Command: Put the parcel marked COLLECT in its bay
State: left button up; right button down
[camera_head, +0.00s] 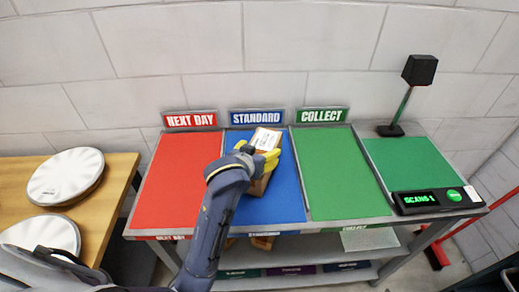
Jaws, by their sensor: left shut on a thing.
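A brown cardboard parcel (260,183) with a white label on top is over the blue STANDARD bay (285,195). The print on its label is too small to read. My left gripper (262,158) has its yellow fingers shut on the parcel. I cannot tell whether the parcel touches the blue surface. The green COLLECT bay (345,175) is empty, just right of the blue one, with a green COLLECT sign (321,115) behind it. My right gripper is not in view.
The red NEXT DAY bay (180,180) is empty at the left. At the right are a green pad (405,165), a scanner on a stand (419,72) and a display (428,200) reading SCANS 1. Drum pads (65,176) lie on a wooden table (120,175).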

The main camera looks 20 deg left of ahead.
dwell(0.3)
pick_arm(q)
jog(key=o, duration=1.6)
jog(key=shift+f, duration=0.15)
jog(key=shift+c, duration=0.2)
